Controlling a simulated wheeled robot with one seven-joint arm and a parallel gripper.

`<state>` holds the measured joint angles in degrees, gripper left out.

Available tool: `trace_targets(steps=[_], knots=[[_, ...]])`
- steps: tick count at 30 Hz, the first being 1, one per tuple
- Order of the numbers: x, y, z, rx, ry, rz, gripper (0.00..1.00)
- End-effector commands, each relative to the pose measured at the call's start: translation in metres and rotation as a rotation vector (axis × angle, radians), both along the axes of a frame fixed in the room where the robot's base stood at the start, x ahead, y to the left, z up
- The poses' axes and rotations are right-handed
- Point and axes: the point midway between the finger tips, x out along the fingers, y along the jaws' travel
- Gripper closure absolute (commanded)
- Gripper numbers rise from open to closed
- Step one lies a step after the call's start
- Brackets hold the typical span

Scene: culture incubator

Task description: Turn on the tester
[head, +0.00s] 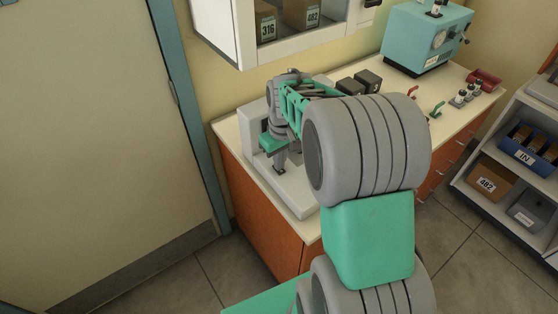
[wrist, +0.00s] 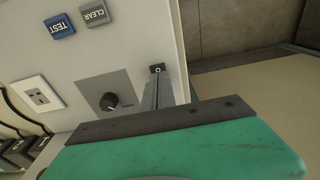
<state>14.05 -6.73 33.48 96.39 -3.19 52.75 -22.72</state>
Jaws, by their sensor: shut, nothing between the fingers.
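The tester (head: 297,192) is a pale grey unit at the left end of the counter, with a flat base and an upright back part. In the wrist view its panel (wrist: 135,60) carries a blue TEST button (wrist: 59,26), a grey CLEAR button (wrist: 94,13), a black knob (wrist: 110,101) and a small black switch marked O (wrist: 157,68). My gripper (head: 280,168) is shut and empty, pointing down over the tester. In the wrist view its fingertips (wrist: 160,80) are at the O switch; I cannot tell whether they touch it. My arm hides part of the tester.
Dark boxes (head: 360,82), a teal machine (head: 425,40) and a red tray (head: 486,79) stand farther along the counter (head: 232,135). A wall cabinet (head: 245,48) hangs above. Shelves (head: 500,165) are at right.

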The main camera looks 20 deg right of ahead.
Motion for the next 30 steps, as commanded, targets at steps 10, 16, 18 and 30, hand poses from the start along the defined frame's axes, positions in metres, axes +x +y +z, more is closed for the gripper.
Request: trace_targets(steps=[10,16,18,30], knots=[[-0.003,-0.001,0.053,-0.001,-0.006,0.002,1.00],[-0.009,-0.002,0.100,-0.001,-0.004,0.001,1.00],[-0.011,-0.002,0.114,-0.001,-0.004,0.002,1.00],[-0.015,-0.002,0.139,0.000,0.001,0.002,1.00]])
